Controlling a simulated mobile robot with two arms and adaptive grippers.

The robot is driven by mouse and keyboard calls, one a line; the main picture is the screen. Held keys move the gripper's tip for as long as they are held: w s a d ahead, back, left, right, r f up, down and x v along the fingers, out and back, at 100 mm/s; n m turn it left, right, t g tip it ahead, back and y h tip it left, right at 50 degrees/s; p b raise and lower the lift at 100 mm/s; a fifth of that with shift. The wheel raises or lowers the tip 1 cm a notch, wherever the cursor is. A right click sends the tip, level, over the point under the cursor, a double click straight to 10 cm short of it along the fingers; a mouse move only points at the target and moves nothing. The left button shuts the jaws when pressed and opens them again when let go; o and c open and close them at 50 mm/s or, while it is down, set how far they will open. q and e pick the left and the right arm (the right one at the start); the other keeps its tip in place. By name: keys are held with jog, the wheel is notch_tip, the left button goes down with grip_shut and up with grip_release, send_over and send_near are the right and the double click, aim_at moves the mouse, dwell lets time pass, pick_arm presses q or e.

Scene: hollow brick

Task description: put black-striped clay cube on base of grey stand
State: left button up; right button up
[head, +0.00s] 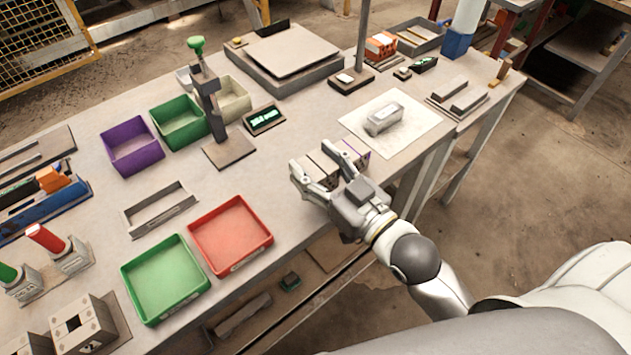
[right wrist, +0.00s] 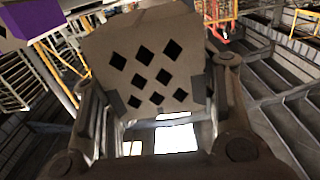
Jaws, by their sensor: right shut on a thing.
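My right gripper (head: 316,162) is at the table's front edge, shut on a grey-brown clay cube (right wrist: 150,50). In the right wrist view the cube sits between the fingers, and its near face has several black diamond-shaped marks; I cannot make out stripes. In the head view the fingers partly hide it. A block with a purple face (right wrist: 42,28) is close to it. A grey stand with a green knob (head: 196,43) has a flat, bare base (head: 229,152), left of the gripper. Another grey post stand has a base (head: 352,83) bearing a small pale piece. My left gripper is out of view.
Purple (head: 131,146), green (head: 178,122) and cream bins stand behind and left of the knobbed stand. A small display (head: 264,119) is right of its base. Red (head: 231,235) and green (head: 165,278) trays are at the front. A white mat (head: 405,140) bears a clear box.

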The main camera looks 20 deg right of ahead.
aim_at(316, 166)
jog(key=shift+w+d+f, duration=0.15)
jog(key=shift+w+f, duration=0.35)
jog(key=shift+f, duration=0.1)
jog(key=shift+w+d+f, duration=0.15)
jog(key=shift+w+f, duration=0.35)
jog(key=shift+f, duration=0.05)
notch_tip(316, 166, down, 3)
jog(key=shift+w+f, duration=0.1)
jog(key=shift+w, duration=0.05)
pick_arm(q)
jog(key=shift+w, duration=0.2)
pick_arm(e)
jog(key=shift+f, duration=0.1)
jog(key=shift+f, duration=0.2)
jog(key=o, duration=1.2)
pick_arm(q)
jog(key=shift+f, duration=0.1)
